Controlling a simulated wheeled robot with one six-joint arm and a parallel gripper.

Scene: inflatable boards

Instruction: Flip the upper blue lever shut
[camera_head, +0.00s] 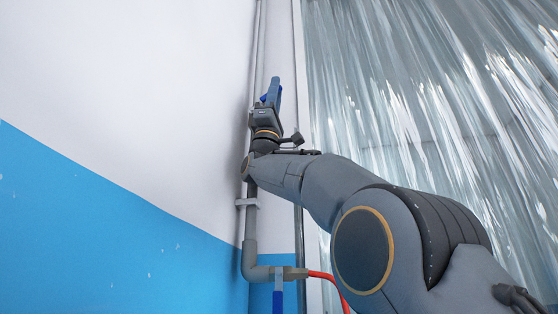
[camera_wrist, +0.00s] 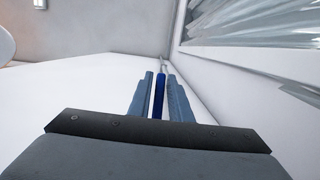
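The upper blue lever (camera_wrist: 159,96) shows in the wrist view as a narrow dark blue bar between the two fingers of my gripper (camera_wrist: 160,82). A slim gap seems to show on each side of it, so the fingers look open around it rather than clamped. In the head view my gripper (camera_head: 272,92) is raised high against the pipe by the wall. A bit of dark blue (camera_head: 263,98) shows beside its fingers; most of the lever and its valve are hidden there. A lower blue lever (camera_head: 278,301) hangs down below the pipe's elbow.
The grey pipe (camera_head: 251,213) runs up the white and blue wall (camera_head: 110,240) and bends right at the bottom. A red hose (camera_head: 328,277) leads off that bend. A translucent strip curtain (camera_head: 430,80) fills the right side. My arm crosses in front of it.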

